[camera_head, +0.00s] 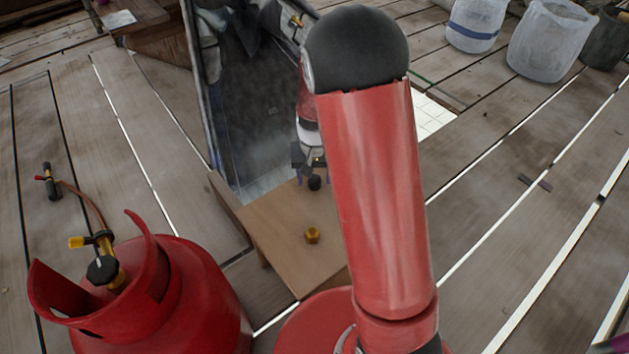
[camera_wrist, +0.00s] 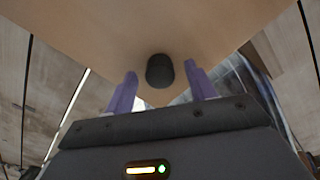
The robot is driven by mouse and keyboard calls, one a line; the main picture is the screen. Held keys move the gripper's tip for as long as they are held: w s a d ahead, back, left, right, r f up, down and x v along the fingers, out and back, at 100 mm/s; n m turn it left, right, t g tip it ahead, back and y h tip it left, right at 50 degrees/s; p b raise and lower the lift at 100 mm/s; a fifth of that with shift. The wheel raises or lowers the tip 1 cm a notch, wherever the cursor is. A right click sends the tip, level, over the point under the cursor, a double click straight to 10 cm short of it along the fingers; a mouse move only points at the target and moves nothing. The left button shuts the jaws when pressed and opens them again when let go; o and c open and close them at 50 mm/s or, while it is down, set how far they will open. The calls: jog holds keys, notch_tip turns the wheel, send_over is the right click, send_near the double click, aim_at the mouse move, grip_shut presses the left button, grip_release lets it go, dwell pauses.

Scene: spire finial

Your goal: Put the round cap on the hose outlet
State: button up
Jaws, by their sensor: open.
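A small black round cap (camera_head: 314,183) stands on the wooden table, near its far end. In the wrist view the cap (camera_wrist: 160,71) sits between the two purple fingers of my gripper (camera_wrist: 161,79), with a gap on both sides. My gripper (camera_head: 313,176) is open and points down at the cap; it holds nothing. A red gas cylinder (camera_head: 180,300) stands at the lower left. Its brass valve (camera_head: 108,248) has a yellow side fitting (camera_head: 78,242) and a black knob (camera_head: 103,270). I cannot tell for sure which fitting is the hose outlet.
A brass hex nut (camera_head: 312,235) lies nearer on the wooden table (camera_head: 275,225). A thin hose (camera_head: 80,198) runs from the valve area to a torch-like tool (camera_head: 51,182) on the planks. A dark panel (camera_head: 240,110) stands behind the table. Buckets (camera_head: 545,40) stand far right.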

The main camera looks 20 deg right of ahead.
jog(key=c, duration=1)
jog(key=shift+r, duration=0.15)
notch_tip(320, 180, up, 20)
jog(key=p, duration=0.3)
jog(key=shift+f+p, duration=0.2)
jog(key=shift+p, duration=0.1)
jog(key=n+p, duration=0.3)
jog(key=p, duration=0.1)
send_over(316, 181)
notch_tip(316, 181, down, 12)
jog(key=shift+w+r, duration=0.1)
jog(key=shift+r, duration=0.05)
